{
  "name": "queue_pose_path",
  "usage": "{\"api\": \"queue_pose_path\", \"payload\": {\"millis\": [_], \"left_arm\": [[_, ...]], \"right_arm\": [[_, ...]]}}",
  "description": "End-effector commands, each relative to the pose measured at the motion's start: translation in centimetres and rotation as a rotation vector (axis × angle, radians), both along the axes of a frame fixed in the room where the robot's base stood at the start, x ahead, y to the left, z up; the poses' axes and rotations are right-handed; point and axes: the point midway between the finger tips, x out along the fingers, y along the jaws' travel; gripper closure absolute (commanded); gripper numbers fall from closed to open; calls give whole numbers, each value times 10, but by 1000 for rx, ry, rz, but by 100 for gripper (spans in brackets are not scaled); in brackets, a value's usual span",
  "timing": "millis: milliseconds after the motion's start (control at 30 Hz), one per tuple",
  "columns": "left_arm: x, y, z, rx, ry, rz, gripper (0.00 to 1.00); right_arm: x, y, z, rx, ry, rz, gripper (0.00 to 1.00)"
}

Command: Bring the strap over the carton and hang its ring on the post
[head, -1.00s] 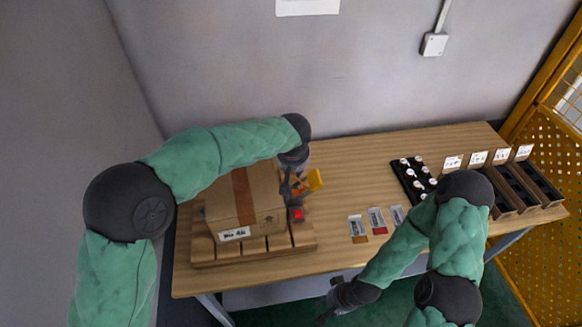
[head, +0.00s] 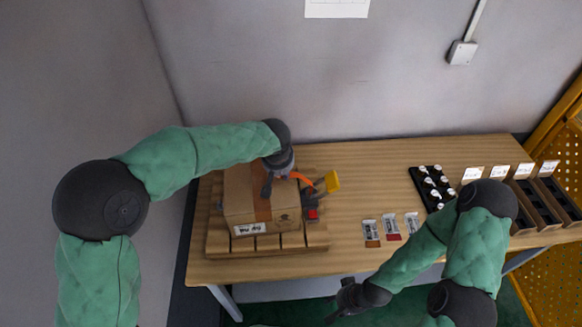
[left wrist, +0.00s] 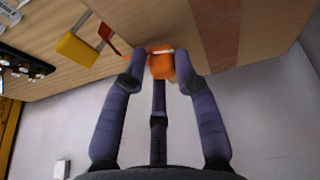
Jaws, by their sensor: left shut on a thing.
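The brown carton (head: 245,208) sits on a slatted wooden pallet (head: 222,250) at the left of the table. My left gripper (head: 281,180) is over the carton's right part, shut on the orange strap end (left wrist: 161,66). The orange strap (head: 301,178) runs from it rightward to a yellow-handled grey piece (head: 332,181) beside the carton; the yellow part (left wrist: 77,49) also shows in the left wrist view. I cannot make out the ring's shape or clearly identify the post. My right gripper (head: 332,316) is low, in front of the table; its finger opening is unclear.
A red block (head: 312,215) is at the carton's right. Several labelled packets (head: 390,228), a black tray (head: 432,188) of white-topped pieces and dark bins (head: 535,205) stand farther right. The table's middle (head: 365,180) is clear. A wall is behind.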

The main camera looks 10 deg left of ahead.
Motion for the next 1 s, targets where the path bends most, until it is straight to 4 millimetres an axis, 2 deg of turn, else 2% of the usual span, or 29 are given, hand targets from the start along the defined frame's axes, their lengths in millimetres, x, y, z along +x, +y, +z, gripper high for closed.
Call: {"api": "queue_pose_path", "payload": {"millis": [1000], "left_arm": [[-25, 102, 3, -2, 1, 4, 100]], "right_arm": [[0, 0, 47, 0, 0, 0, 60]]}}
